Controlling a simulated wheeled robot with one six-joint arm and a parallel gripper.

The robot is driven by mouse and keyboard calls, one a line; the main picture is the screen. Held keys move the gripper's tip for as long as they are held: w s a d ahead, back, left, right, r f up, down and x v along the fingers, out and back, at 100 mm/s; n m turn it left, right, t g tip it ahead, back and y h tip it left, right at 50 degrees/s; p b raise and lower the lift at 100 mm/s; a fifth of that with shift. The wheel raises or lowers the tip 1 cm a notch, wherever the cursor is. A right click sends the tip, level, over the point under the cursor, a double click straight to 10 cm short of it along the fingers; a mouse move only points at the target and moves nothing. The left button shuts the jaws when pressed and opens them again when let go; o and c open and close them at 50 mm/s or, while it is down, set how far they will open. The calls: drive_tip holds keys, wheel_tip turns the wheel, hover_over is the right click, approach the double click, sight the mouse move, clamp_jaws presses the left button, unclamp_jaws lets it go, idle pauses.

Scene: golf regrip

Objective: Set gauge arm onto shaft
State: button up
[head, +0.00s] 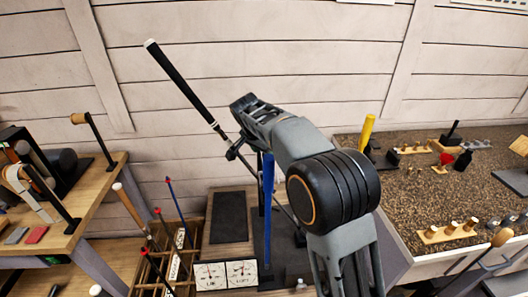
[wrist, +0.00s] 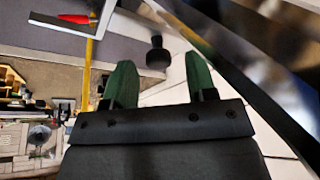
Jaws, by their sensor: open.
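A golf club with a black grip (head: 180,80) slants down to the right in the head view. Its shaft (head: 219,132) passes behind my arm, and a small dark clamp-like part (head: 233,151) sits by it. Below stands a gauge with two white dials (head: 226,274), marked LIE and LOFT. A blue upright bar (head: 268,200) rises beside it; I cannot tell whether this is the gauge arm. My gripper (wrist: 159,80) shows green fingers spread apart, with nothing between them in the wrist view. A blurred dark bar crosses the right of that view.
Left is a wooden bench (head: 95,190) with tools. Clubs stand in a wooden rack (head: 145,262) below. Right is a speckled bench top (head: 415,200) with a yellow upright (head: 367,132) and small fittings. A dark mat (head: 229,217) lies clear near the gauge.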

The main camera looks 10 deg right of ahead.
drive_tip(key=v, duration=1.3)
drive_tip(key=shift+f, duration=0.1)
